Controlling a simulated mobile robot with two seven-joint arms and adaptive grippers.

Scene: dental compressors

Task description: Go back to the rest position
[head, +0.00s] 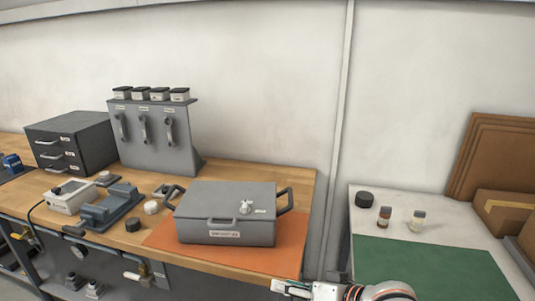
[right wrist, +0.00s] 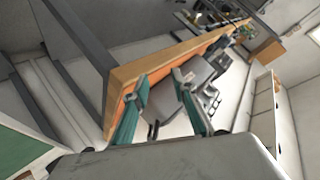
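My right gripper (head: 292,288) shows at the bottom edge of the head view, low in front of the bench's right end. In the right wrist view its two teal-padded fingers (right wrist: 163,84) stand apart with nothing held between them. The orange-edged bench corner lies beyond the fingertips in that view. A grey metal case (head: 226,224) with black side handles sits closed on an orange mat (head: 290,246), apart from the gripper. My left gripper is in neither view.
The wooden bench (head: 255,172) also carries a drawer unit (head: 70,142), a grey panel with handles (head: 150,138) and small devices. At right, a white table (head: 440,234) holds a green mat (head: 425,272), a black puck, two small bottles and cardboard boxes (head: 505,212).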

